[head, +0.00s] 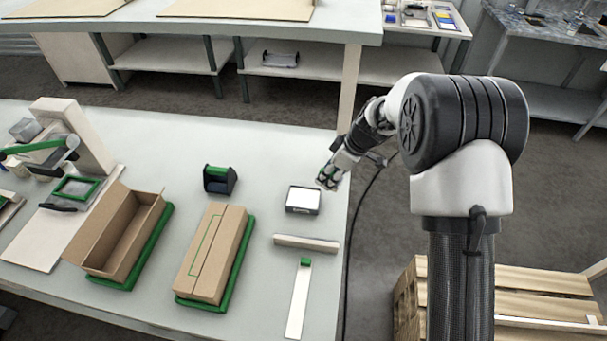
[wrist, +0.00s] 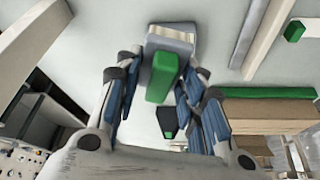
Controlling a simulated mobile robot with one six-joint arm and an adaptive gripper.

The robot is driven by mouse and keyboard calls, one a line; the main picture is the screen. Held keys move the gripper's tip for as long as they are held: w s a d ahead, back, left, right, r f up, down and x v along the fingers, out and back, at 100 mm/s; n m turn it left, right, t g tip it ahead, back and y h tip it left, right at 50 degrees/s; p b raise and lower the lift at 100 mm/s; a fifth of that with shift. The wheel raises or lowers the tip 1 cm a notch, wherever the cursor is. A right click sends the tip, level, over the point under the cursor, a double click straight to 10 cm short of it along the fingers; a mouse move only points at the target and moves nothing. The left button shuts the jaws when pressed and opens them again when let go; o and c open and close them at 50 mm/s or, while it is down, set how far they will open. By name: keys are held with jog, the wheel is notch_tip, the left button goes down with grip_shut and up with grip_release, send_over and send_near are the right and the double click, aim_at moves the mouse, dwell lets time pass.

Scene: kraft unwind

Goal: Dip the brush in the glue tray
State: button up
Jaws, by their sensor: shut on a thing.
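The tray is shallow, with a dark rim and a white inside. In the wrist view my gripper (wrist: 160,98) is shut on the brush's green handle (wrist: 160,80). The brush's grey head (wrist: 168,46) and pale bristles point to the top of that view. I cannot tell whether the bristles touch the tray; the tray is not clear in the wrist view.
A green-and-dark holder (head: 220,180) stands left of the tray. A pale bar (head: 305,243) and a green-ended strip (head: 298,300) lie in front. A closed carton (head: 213,255) and an open box (head: 118,235) sit farther left. Free tabletop lies behind the tray.

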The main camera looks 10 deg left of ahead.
jog(key=shift+s+a+f+n+g+b, duration=0.2)
jog(key=shift+a+f+n, duration=0.4)
jog(key=shift+a+f, duration=0.6)
jog(key=shift+s+a+f+n+g+b, duration=0.2)
jog(key=shift+a+f+n, duration=0.4)
jog(key=shift+a+f, duration=0.55)
jog(key=shift+a+f+n+g+b, duration=0.25)
jog(key=shift+a+f+n, duration=0.35)
jog(key=shift+a+f, duration=0.6)
jog(key=shift+a+f+b, duration=0.1)
jog(key=shift+f+b, duration=0.35)
jog(key=shift+b, duration=0.1)
jog(key=shift+s+f+b, duration=0.1)
jog(key=shift+f+b, duration=0.1)
jog(key=shift+b, duration=0.3)
dwell(0.6)
jog(key=shift+r, duration=0.1)
jog(key=shift+r+p, duration=0.8)
jog(key=shift+r, duration=1.75)
